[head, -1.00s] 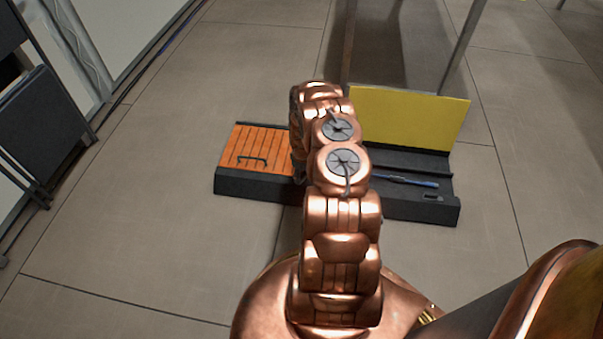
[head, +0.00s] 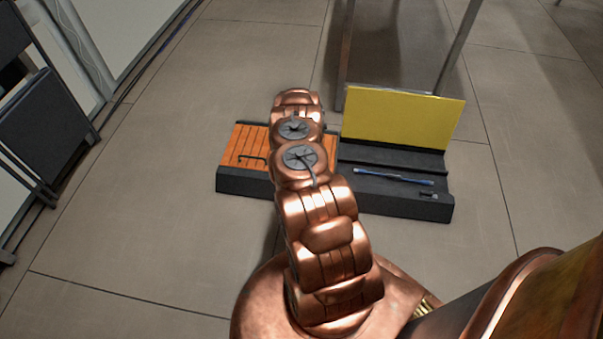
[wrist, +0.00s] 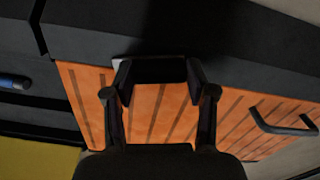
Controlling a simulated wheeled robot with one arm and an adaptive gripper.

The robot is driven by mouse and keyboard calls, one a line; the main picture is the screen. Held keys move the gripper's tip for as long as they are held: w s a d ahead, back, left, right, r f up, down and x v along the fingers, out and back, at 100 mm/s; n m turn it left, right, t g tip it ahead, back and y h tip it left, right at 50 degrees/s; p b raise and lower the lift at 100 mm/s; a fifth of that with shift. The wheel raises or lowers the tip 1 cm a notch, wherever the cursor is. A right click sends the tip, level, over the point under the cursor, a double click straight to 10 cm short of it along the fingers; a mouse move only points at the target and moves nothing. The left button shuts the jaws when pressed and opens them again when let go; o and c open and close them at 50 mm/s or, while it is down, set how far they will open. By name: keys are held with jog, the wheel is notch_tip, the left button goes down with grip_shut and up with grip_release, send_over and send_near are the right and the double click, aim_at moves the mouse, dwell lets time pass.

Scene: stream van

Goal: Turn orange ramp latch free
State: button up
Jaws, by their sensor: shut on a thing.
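The orange slatted ramp panel (head: 247,146) lies flat on the left part of a low dark base (head: 240,183). A black bar handle (head: 252,159) is on its near part. In the wrist view the orange panel (wrist: 165,115) shows behind my gripper (wrist: 160,78). Its two fingers stand on either side of a dark block, seemingly the ramp latch (wrist: 158,70), at the panel's edge by the dark rim. My gripper is shut on it. The latch's turn angle is hard to read. In the head view my arm hides the gripper and latch.
A yellow panel (head: 400,117) stands upright at the base's back right. A blue rod (head: 393,177) lies in the dark right part. Metal legs (head: 456,48) stand behind, and a folded dark chair (head: 38,125) stands at the left. The floor in front is clear.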

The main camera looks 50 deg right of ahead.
jog(key=shift+s+m+p, duration=0.15)
jog(key=shift+m+p, duration=0.25)
jog(key=shift+m, duration=0.9)
jog(key=shift+d, duration=0.1)
jog(key=o, duration=1.2)
jog(key=shift+c, duration=0.2)
jog(key=shift+r, duration=0.15)
notch_tip(320, 180, up, 12)
